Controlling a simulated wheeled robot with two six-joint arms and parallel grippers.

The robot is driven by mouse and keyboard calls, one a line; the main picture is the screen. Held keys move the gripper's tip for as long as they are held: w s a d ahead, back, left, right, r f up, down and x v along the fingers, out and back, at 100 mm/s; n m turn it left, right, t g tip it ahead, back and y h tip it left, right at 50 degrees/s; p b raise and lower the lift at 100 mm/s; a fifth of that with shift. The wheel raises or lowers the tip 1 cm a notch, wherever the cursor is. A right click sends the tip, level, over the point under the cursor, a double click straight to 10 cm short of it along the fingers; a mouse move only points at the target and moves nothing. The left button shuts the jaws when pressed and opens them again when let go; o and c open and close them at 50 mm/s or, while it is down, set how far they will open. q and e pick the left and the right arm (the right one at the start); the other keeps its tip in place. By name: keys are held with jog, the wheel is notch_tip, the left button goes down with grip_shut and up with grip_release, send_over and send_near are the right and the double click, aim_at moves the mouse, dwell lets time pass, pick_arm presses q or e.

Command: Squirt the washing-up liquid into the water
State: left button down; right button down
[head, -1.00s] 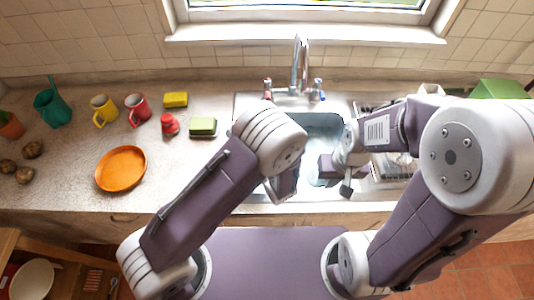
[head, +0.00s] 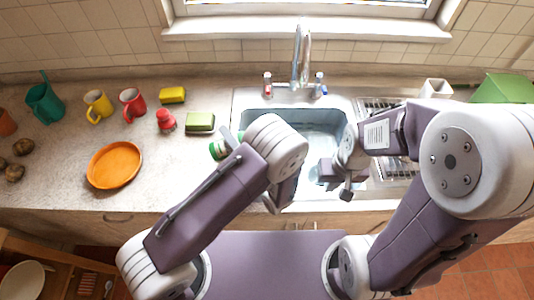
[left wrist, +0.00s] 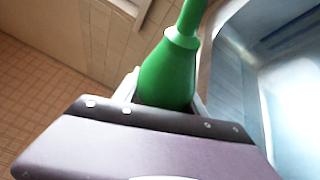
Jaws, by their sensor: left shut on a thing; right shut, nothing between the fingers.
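My left gripper (head: 229,138) is shut on a green bottle (head: 218,151), left of the sink and mostly hidden behind my left arm in the head view. In the left wrist view the green bottle (left wrist: 168,70) sits between the fingers, its narrow neck pointing to the top of the picture. The sink (head: 352,112) is right of it, with bluish water (head: 322,135) in the basin, partly hidden by my arms. In the left wrist view the sink (left wrist: 245,70) is at the right. My right gripper (head: 338,181) is shut and empty over the sink's front right.
A tap (head: 301,55) stands behind the sink. A green sponge (head: 200,123), red-topped object (head: 166,121), yellow sponge (head: 172,95), red mug (head: 132,103), yellow mug (head: 97,106) and orange plate (head: 114,165) are on the left counter. A drying rack (head: 392,168) is right.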

pick_arm(q)
jog(key=shift+m+b, duration=0.35)
jog(key=shift+m, duration=0.25)
pick_arm(e)
jog(key=shift+f, duration=0.5)
jog(key=shift+f, duration=0.1)
pick_arm(q)
jog(key=shift+a+r+m+t+y+p, duration=0.1)
jog(key=shift+r+m+t+y+p, duration=0.2)
jog(key=shift+r+m+p, duration=0.1)
pick_arm(e)
jog(key=shift+r, duration=0.4)
pick_arm(q)
jog(key=shift+r+m+p, duration=0.5)
jog(key=shift+m, duration=0.1)
pick_arm(e)
jog(key=shift+r, duration=0.55)
